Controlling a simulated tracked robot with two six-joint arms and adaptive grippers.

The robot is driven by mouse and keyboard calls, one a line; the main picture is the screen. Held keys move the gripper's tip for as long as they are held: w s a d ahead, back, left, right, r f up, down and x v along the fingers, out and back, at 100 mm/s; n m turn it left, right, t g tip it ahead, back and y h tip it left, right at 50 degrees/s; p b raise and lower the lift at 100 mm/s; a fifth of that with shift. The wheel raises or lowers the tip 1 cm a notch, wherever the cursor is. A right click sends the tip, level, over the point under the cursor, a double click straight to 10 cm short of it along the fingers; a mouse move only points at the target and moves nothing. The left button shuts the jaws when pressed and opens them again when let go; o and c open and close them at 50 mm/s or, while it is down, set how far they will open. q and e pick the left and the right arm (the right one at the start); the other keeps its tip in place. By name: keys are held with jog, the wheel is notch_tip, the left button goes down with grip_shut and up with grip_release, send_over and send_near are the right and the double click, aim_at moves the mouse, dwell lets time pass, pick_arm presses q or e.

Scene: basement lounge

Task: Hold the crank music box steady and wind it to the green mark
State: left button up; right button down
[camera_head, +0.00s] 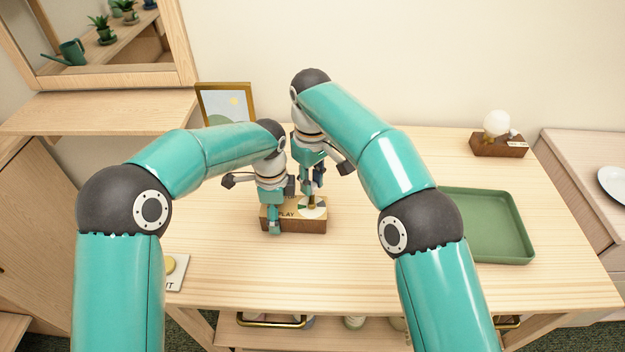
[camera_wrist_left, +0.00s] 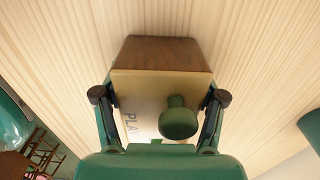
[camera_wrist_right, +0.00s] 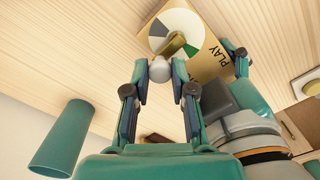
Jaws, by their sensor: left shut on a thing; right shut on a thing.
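The music box (camera_head: 295,226) is a small brown wooden block on the table, with a pale top lettered PLAY. Its round dial (camera_wrist_right: 165,27) has white and green wedges. A brass crank arm (camera_wrist_right: 173,43) lies across the dial, close to a dark green wedge; I cannot tell their exact alignment. My left gripper (camera_head: 273,222) is shut on the box, one finger at each side in the left wrist view (camera_wrist_left: 160,115). My right gripper (camera_wrist_right: 160,82) is shut on the crank's pale round knob (camera_wrist_right: 159,69). In the head view, my grippers partly hide the box and crank.
A green tray (camera_head: 527,255) lies to the right. Behind it stands a wooden block with a white globe (camera_head: 497,124). A picture frame (camera_head: 252,97) stands at the back left. A card with a yellow disc (camera_head: 178,283) is at the front left. The table's front middle is clear.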

jog(key=c, duration=1)
grip_release()
jog(key=shift+o, duration=0.2)
jog(key=m, duration=0.2)
jog(key=d+m, duration=0.1)
jog(key=m, duration=0.1)
jog(key=shift+s, duration=0.1)
jog(key=m, duration=0.3)
jog(key=d+m, duration=0.1)
jog(key=m, duration=0.1)
jog(key=shift+s+d, duration=0.1)
jog(key=shift+s, duration=0.2)
jog(key=m, duration=0.4)
jog(key=shift+s+d, duration=0.25)
jog(key=shift+s, duration=0.15)
jog(key=m, duration=0.2)
jog(key=s+m, duration=0.1)
jog(key=m, duration=0.2)
jog(key=shift+s+d, duration=0.1)
jog(key=shift+d, duration=0.05)
notch_tip(320, 180, up, 12)
jog(key=d+m+y, duration=0.1)
jog(key=d+m, duration=0.1)
jog(key=d, duration=0.4)
jog(key=shift+w+d+f+m+g, duration=0.2)
jog(key=shift+m+g, duration=0.1)
